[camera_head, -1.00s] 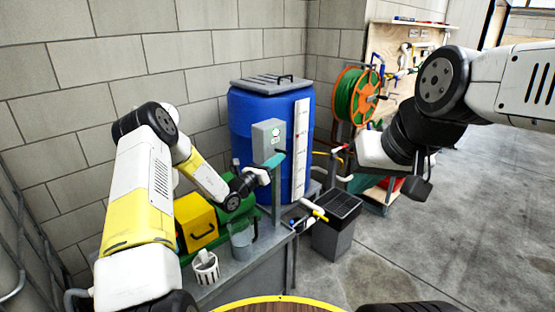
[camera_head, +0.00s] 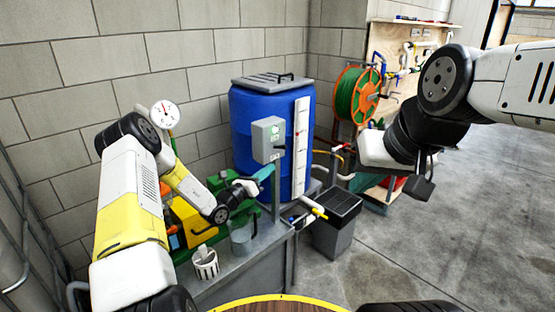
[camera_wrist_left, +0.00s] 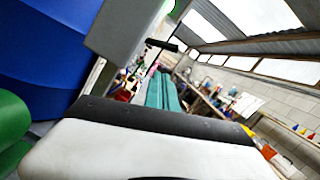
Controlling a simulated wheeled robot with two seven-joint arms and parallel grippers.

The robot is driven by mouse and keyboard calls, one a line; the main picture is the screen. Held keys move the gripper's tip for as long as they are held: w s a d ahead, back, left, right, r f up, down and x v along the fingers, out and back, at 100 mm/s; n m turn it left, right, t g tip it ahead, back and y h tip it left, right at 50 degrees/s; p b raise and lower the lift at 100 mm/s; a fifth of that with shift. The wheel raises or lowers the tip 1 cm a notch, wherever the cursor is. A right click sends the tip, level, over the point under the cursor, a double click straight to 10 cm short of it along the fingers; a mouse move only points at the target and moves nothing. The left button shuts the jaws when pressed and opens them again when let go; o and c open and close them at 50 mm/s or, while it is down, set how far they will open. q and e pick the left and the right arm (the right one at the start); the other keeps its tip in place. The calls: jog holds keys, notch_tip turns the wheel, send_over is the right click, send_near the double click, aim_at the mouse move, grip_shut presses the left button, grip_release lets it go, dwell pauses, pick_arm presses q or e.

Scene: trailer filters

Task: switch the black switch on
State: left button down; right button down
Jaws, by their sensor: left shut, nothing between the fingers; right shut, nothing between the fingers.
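The grey switch box (camera_head: 268,139) with a green light on its front stands before the blue barrel. In the left wrist view, the grey box (camera_wrist_left: 122,25) fills the upper middle, with a short black bar (camera_wrist_left: 162,45), apparently the black switch, sticking out at its right. The fingers also show in the left wrist view (camera_wrist_left: 162,92), below the black bar. My right gripper (camera_head: 378,153) is held off to the right, its fingertips unclear.
The blue barrel (camera_head: 242,130) stands behind the box. A yellow and green machine, a grey jug (camera_head: 241,241) and a white slotted cup (camera_head: 206,264) are on the grey bench (camera_head: 258,259). A dark bin (camera_head: 337,222) stands right of it. Floor at right is clear.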

pick_arm(q)
jog(key=v, duration=0.7)
jog(key=shift+w+a, duration=0.1)
jog(key=shift+w, duration=0.05)
